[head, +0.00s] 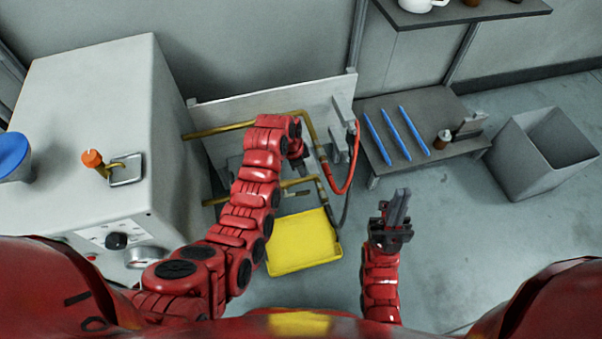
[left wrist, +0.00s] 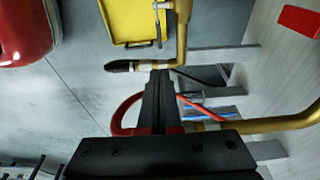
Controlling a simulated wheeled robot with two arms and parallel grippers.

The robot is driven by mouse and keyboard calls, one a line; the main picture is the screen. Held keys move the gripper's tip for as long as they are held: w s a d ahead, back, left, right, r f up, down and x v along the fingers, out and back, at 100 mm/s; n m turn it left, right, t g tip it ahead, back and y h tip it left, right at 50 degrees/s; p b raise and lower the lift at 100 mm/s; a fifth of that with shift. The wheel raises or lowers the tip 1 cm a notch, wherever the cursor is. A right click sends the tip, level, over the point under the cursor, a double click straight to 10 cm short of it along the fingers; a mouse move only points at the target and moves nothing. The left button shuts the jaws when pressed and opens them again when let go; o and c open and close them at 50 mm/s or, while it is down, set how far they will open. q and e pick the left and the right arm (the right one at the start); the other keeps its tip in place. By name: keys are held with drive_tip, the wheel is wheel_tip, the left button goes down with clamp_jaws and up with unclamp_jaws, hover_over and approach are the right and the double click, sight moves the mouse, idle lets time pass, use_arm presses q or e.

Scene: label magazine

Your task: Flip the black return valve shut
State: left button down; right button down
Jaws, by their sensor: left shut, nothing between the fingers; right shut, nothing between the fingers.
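The lower brass pipe (head: 303,181) runs along the back panel and bends down into a black hose. A thin dark lever (head: 297,193), which looks like the return valve's handle, lies roughly along this pipe. In the left wrist view the lever (left wrist: 158,28) runs beside the pipe (left wrist: 182,38), above the fingertips in the picture. My left gripper (left wrist: 160,80) is shut and empty, its tips near the pipe's black end fitting and apart from the lever. In the head view my forearm partly hides it. My right gripper (head: 398,207) is shut and empty over open floor.
A yellow tray (head: 303,243) lies below the pipes. An upper brass pipe (head: 222,130) feeds a red hose (head: 350,178). The large grey machine (head: 95,85) stands left. A low bench (head: 430,105) with blue bars and a grey bin (head: 545,150) stand right.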

use_arm(q)
drive_tip(key=b, duration=0.3)
approach(305, 191)
drive_tip(key=x, duration=0.5)
drive_tip(key=shift+d+f, duration=0.2)
drive_tip(key=shift+d, duration=0.15)
drive_tip(key=shift+a+f, duration=0.15)
drive_tip(key=shift+f, duration=0.4)
drive_tip(key=shift+f, duration=0.15)
